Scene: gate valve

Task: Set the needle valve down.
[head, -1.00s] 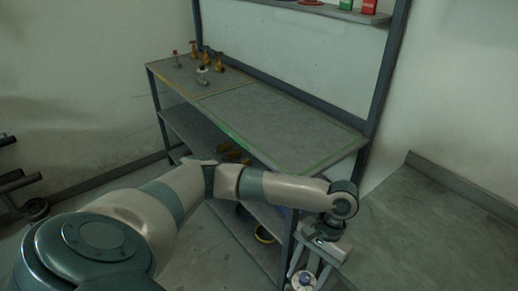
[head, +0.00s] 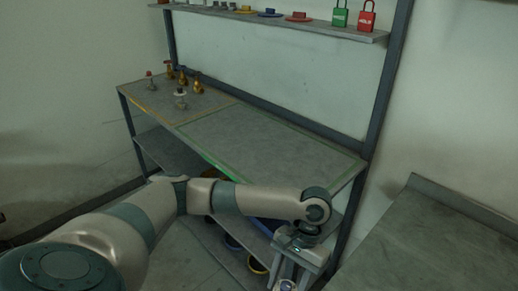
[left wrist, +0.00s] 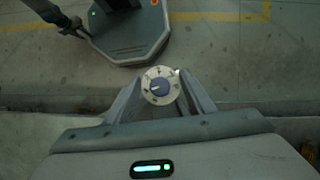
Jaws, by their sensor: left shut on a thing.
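My left gripper (head: 288,279) is low in the head view, in front of the bench, its tip cut by the bottom edge. It is shut on the needle valve (left wrist: 160,85), which shows a pale round dial face with a blue centre between the two fingers in the left wrist view. In the head view only a small pale part of the valve (head: 287,286) shows. The valve is held in the air, apart from the bench.
The grey bench (head: 260,140) has a bare green-outlined area. Several small valves (head: 181,98) stand in a yellow-outlined area at its left. A shelf above holds a green padlock (head: 339,17) and a red padlock (head: 367,20). Bins (head: 257,265) sit below. A grey surface (head: 430,245) lies at right.

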